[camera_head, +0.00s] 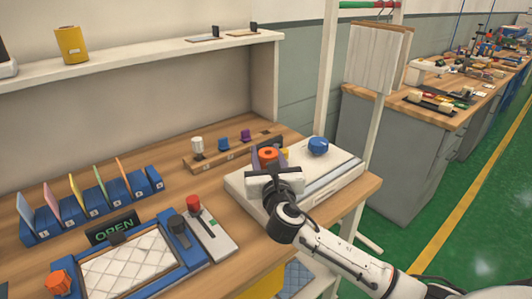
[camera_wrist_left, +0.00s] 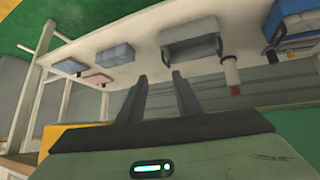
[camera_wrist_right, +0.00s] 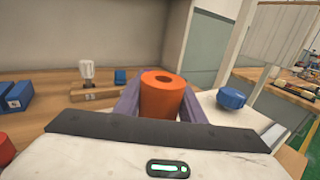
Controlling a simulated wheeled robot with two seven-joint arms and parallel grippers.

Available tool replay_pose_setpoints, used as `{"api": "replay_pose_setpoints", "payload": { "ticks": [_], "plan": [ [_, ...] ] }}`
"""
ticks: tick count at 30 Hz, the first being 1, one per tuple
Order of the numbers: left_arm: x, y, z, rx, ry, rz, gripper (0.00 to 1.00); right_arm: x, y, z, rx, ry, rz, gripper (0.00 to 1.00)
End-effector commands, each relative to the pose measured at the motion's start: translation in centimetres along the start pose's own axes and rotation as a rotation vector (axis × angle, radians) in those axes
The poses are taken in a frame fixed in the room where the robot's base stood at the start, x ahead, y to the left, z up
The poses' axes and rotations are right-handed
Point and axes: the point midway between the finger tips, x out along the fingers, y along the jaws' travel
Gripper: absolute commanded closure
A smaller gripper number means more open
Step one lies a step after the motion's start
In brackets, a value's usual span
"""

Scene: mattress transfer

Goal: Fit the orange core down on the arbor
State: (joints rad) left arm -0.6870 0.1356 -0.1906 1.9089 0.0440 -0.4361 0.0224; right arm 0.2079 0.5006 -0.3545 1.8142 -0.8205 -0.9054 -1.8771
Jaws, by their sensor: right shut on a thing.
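The orange core (camera_head: 268,153) is an upright hollow cylinder held above or on the white device (camera_head: 325,188) at the right end of the bench. My right gripper (camera_head: 268,162) is shut on it. In the right wrist view the core (camera_wrist_right: 160,100) stands between the two purple-grey fingers, its top hole facing up. I cannot make out the arbor; whether it is under the core is hidden. My left gripper (camera_wrist_left: 160,76) shows only in its own wrist view, with its fingers apart and nothing between them.
A blue knob (camera_head: 318,146) sits on the white device, right of the core. A wooden peg rack (camera_head: 215,158) with white, blue and purple pieces stands behind left.

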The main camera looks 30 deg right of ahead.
Motion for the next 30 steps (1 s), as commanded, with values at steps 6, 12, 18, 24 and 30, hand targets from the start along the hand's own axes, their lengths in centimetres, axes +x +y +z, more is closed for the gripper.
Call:
{"api": "replay_pose_setpoints", "payload": {
  "ticks": [6, 12, 18, 24, 30],
  "plan": [
    [0.3, 0.0, 0.3, 0.000, 0.000, 0.000, 0.69, 0.0, 0.0, -0.7, 0.000, 0.000, 0.000, 0.86],
    [0.5, -0.1, 0.5, 0.000, 0.000, 0.000, 0.69, 0.0, 0.0, -1.2, -0.001, 0.001, 0.000, 0.86],
    [0.8, -0.1, 0.8, 0.000, 0.000, 0.000, 0.69, 0.0, 0.0, -1.7, -0.001, 0.001, 0.000, 0.86],
    [0.8, -0.1, 0.8, 0.000, 0.000, 0.000, 0.69, 0.0, 0.0, -1.9, 0.000, 0.000, 0.000, 0.54],
    [0.8, -0.1, 0.8, 0.000, 0.000, 0.000, 0.69, 0.0, 0.0, -1.9, 0.000, 0.000, 0.000, 0.42]
  ]
}}
